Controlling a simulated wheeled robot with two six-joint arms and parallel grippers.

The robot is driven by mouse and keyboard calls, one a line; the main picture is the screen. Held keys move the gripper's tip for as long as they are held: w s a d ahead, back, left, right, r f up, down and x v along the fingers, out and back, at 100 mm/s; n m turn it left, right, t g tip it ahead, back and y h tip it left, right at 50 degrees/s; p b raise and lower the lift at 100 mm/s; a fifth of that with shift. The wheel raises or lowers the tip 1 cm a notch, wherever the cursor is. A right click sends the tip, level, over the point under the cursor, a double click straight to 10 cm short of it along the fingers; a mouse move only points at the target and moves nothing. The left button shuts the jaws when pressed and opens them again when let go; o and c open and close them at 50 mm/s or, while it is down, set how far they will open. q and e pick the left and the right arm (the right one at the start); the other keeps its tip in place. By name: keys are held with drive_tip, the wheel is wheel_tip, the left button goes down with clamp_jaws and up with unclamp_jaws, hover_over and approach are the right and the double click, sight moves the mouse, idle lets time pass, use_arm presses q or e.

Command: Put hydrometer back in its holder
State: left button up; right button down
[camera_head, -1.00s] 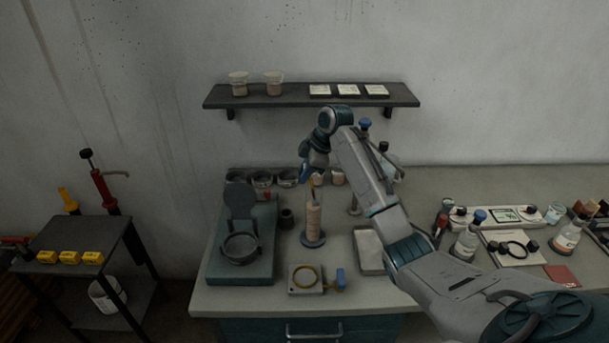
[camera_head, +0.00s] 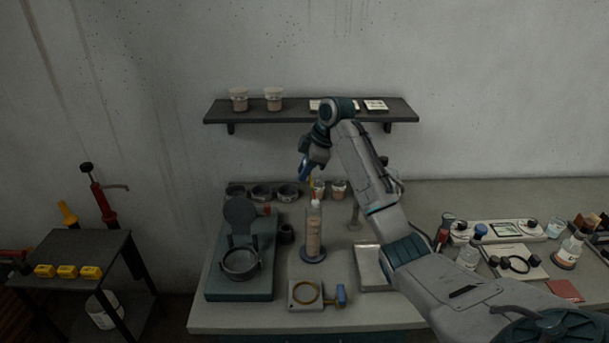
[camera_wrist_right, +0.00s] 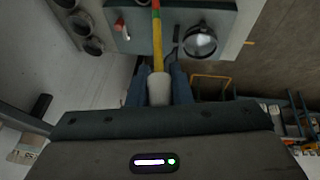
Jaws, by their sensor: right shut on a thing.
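My right gripper (camera_head: 306,170) is shut on a thin rod, the hydrometer, above the bench. In the right wrist view the hydrometer (camera_wrist_right: 157,35) has a pale part between the fingers and a yellow stem with green and red bands. In the head view its yellow part (camera_head: 311,184) shows just under the fingers. A tall cylinder with tan contents (camera_head: 313,230) stands upright on a blue round foot below it. A white and red tip shows at the cylinder's mouth; I cannot tell whether it is inside. I cannot make out which object is the holder. My left gripper is out of view.
A teal-based device with a round dish (camera_head: 241,263) stands left of the cylinder. Dark bowls (camera_head: 262,192) and small cups (camera_head: 338,190) stand behind. A plate with a brass ring (camera_head: 305,293) lies in front. A wall shelf (camera_head: 215,110) is above; bottles (camera_head: 470,252) stand right.

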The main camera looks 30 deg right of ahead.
sight(304, 160)
drive_tip(key=shift+r, duration=2.2)
